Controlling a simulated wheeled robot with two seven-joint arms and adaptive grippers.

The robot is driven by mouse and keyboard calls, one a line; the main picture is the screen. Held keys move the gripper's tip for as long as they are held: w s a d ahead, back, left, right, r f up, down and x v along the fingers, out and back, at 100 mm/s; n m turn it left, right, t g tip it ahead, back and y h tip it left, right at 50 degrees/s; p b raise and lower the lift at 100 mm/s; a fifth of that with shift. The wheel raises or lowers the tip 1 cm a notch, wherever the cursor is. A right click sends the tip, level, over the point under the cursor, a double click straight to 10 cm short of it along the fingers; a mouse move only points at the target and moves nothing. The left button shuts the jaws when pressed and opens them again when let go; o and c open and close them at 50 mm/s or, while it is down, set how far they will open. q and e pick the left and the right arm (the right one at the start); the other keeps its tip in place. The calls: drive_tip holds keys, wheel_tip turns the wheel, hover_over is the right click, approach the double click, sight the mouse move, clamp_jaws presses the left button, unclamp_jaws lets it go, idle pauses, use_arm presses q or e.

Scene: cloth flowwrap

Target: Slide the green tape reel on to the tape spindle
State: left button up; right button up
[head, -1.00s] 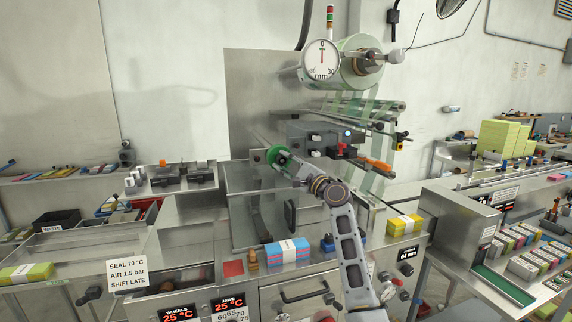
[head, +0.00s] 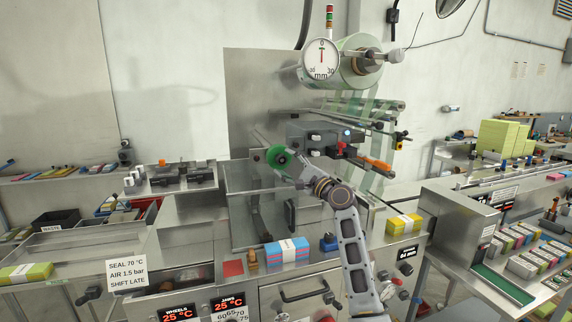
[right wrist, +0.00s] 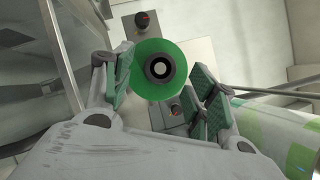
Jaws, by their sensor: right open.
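The green tape reel (head: 276,157) is at the steel back panel of the machine, left of the grey control box; its face also shows in the right wrist view (right wrist: 181,82). My right gripper (head: 294,164) is open just right of the reel. In the right wrist view its green-padded fingers (right wrist: 163,67) stand apart on either side of the reel, the left one close to its rim. My left gripper is out of view.
The grey control box (head: 322,135) with knobs and an orange handle is close right of the reel. A large film roll (head: 358,62) hangs above, with film running down at the right. Coloured packs (head: 287,252) lie on the ledge below.

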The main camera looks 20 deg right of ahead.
drive_tip(key=v, duration=1)
drive_tip(key=shift+s, duration=0.15)
idle(0.5)
